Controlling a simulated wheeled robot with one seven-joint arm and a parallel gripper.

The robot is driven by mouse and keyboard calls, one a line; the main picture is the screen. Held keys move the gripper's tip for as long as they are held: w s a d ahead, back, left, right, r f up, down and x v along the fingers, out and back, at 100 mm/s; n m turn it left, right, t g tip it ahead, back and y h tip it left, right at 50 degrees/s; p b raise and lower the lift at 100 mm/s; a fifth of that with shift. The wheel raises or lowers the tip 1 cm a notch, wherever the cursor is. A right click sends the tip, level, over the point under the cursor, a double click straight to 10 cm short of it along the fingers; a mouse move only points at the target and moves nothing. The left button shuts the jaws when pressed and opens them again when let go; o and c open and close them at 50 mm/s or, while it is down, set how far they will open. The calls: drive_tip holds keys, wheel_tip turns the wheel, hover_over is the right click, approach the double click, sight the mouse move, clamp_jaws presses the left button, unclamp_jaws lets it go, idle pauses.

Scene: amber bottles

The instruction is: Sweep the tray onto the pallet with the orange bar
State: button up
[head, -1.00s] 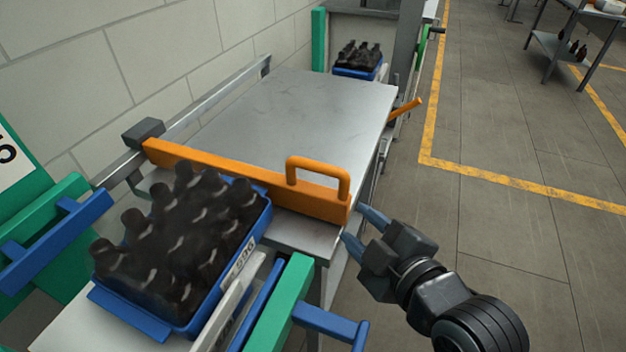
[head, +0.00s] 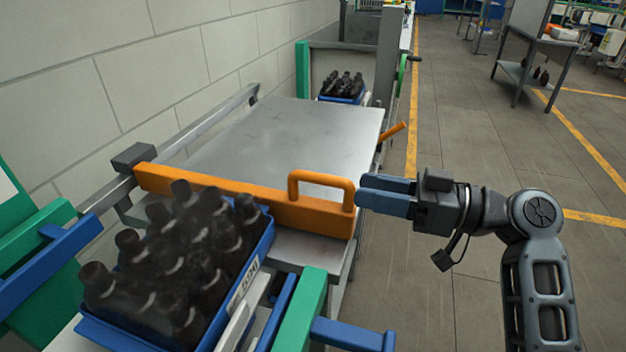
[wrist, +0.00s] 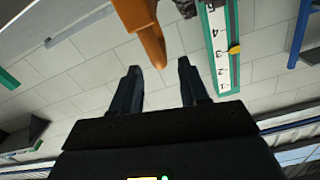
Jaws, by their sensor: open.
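The orange bar (head: 240,200) lies across the near end of a metal table, its loop handle (head: 321,175) standing up near the right end. The blue tray (head: 262,248), full of dark bottles, sits on the near side of the bar, close against it. My gripper (head: 357,191) is level and points left, its blue-grey fingertips just right of the handle in the picture. I cannot tell whether they touch it. In the wrist view, my gripper (wrist: 160,72) is open and empty, with an orange piece (wrist: 142,30) ahead of the fingers; which part it is, I cannot tell.
The metal tabletop (head: 285,130) beyond the bar is bare. A second blue tray (head: 345,99) of dark bottles stands past its far end. A green post (head: 303,308) and a blue lever (head: 350,335) stand nearby. Open floor lies to the right.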

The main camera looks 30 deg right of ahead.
sight(341, 184)
drive_tip(key=shift+p+x, duration=0.8)
drive_tip(key=shift+x, duration=3.1)
drive_tip(key=shift+c, duration=0.3)
clamp_jaws()
